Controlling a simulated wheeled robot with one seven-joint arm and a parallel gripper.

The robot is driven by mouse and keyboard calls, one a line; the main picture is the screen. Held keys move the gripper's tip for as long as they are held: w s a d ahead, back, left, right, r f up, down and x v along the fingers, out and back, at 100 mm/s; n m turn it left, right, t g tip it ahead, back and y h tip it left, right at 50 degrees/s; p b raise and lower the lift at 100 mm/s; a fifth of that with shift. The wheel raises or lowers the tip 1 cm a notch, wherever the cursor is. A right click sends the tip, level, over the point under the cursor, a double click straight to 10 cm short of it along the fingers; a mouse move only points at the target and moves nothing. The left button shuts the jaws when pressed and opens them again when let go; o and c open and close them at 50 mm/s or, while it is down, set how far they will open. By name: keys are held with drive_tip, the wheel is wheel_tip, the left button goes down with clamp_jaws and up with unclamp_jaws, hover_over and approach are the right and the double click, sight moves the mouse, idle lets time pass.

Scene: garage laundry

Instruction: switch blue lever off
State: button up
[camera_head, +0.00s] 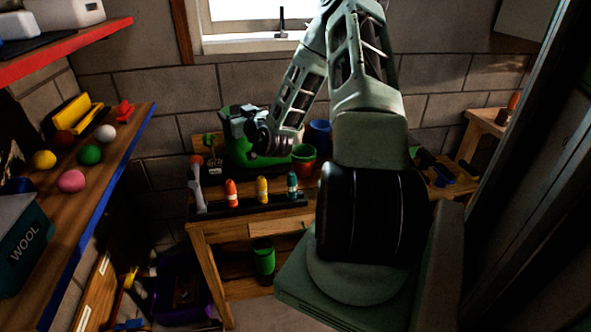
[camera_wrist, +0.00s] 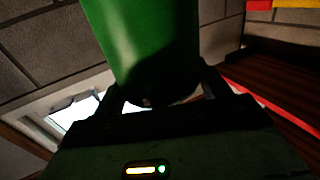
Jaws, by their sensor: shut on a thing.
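The blue lever (camera_head: 292,185) stands at the right end of a row on a black strip at the front of the wooden bench. A yellow lever (camera_head: 262,190) and an orange-red lever (camera_head: 231,193) stand to its left. All three look about upright. In the wrist view, my gripper (camera_wrist: 160,95) is shut on a smooth green tapered object (camera_wrist: 145,40); its far end is out of frame. In the head view, my arm reaches over the bench, behind and above the levers. My fingertips there are hard to make out against a green shape, apart from the blue lever.
A green-and-terracotta pot (camera_head: 303,158) and a blue container (camera_head: 319,133) stand behind the levers. A left shelf (camera_head: 125,150) holds balls and a WOOL box (camera_head: 22,245). A green cup (camera_head: 264,260) sits under the bench. A purple crate (camera_head: 182,300) is on the floor.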

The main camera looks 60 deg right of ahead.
sight(245, 146)
drive_tip(key=shift+f+p, duration=1.25)
drive_tip(key=shift+f, duration=3.8)
drive_tip(key=o, duration=2.1)
drive_tip(key=shift+c, duration=0.2)
